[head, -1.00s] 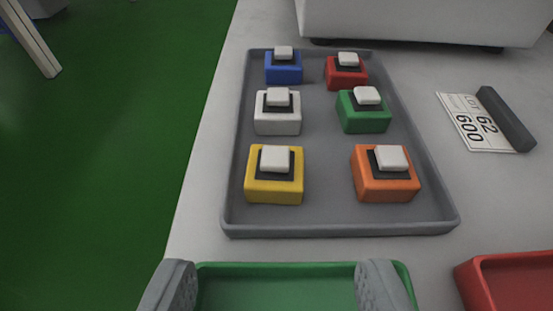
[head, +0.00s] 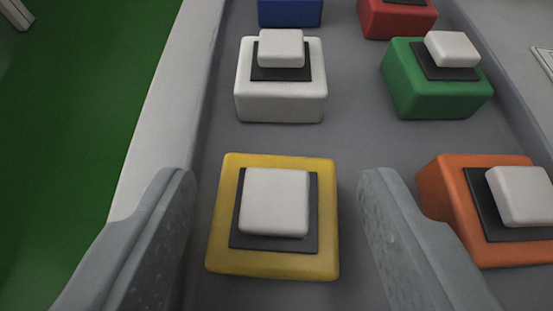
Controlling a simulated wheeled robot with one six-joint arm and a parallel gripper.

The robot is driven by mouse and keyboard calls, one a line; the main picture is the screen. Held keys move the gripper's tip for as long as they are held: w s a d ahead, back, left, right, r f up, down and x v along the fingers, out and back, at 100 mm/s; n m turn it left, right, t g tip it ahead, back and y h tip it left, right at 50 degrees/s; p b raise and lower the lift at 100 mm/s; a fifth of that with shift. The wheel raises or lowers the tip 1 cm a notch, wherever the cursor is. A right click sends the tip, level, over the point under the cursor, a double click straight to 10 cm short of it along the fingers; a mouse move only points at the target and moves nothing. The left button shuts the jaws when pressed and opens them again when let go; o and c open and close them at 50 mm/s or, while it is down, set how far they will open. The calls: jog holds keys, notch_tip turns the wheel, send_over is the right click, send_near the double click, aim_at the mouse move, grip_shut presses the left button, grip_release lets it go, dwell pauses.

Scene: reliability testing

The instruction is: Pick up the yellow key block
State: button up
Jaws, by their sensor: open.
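The yellow key block (head: 226,240) sits upright in the grey tray (head: 350,130), with a white keycap on a dark square plate on top. It is in the lower middle of the head view. My gripper (head: 276,178) is open, one finger to the left of the block and one to its right, with a gap on both sides. The fingers do not appear to touch the block. How high the fingertips are above the tray floor is hard to tell.
The orange block (head: 445,195) stands close to my right finger. A white block (head: 280,103) is just behind the yellow one. A green block (head: 435,95), blue block (head: 290,12) and red block (head: 397,18) stand farther back. The green floor (head: 70,130) lies left of the table edge.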

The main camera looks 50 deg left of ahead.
jog(key=shift+a, duration=0.15)
jog(key=c, duration=0.8)
